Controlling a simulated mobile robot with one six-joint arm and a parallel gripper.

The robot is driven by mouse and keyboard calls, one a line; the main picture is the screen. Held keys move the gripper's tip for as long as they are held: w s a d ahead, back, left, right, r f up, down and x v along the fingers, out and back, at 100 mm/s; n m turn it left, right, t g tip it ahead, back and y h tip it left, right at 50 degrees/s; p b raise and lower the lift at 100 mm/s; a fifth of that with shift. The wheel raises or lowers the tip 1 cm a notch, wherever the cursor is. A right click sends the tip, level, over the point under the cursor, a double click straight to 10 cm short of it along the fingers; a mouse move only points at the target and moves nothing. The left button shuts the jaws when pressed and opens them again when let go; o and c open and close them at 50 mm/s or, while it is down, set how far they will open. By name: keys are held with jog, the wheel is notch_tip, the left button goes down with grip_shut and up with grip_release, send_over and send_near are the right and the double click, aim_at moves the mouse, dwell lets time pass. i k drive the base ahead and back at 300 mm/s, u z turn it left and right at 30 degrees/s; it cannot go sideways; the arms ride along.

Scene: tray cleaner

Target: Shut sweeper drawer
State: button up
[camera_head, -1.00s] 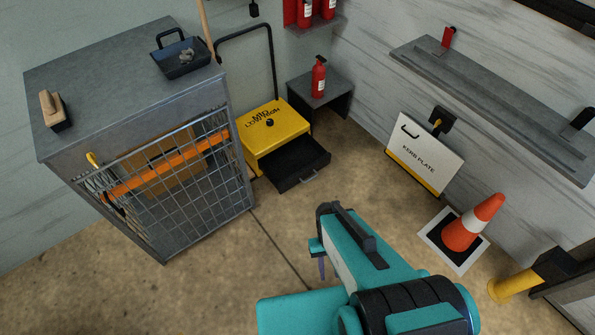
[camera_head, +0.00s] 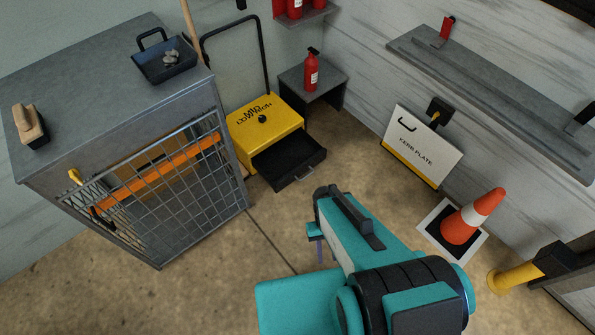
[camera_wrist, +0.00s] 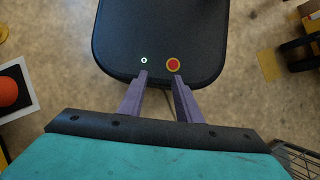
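The yellow sweeper (camera_head: 272,128) stands on the floor against the back wall, with a black handle bar rising behind it. Its dark drawer (camera_head: 290,163) sticks out of the front, pulled open, with a small grey handle on its front face. The drawer looks empty. My gripper (camera_wrist: 161,77) shows in the wrist view as two purple fingers with a gap between them and nothing held. In the head view a finger of my gripper (camera_head: 320,250) points down, well in front of the drawer and apart from it.
A grey cabinet with a mesh front (camera_head: 165,195) stands left of the sweeper. A small grey table (camera_head: 325,84) is right of it. A kerb plate board (camera_head: 422,145) and an orange cone (camera_head: 470,215) are at the right. The floor before the drawer is clear.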

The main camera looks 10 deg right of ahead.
aim_at(281, 162)
jog(key=u, duration=0.1)
jog(key=k, duration=0.65)
jog(key=u, duration=0.6)
jog(key=k, duration=0.7)
jog(key=u, duration=0.6)
jog(key=i, duration=1.35)
jog(key=u, duration=0.25)
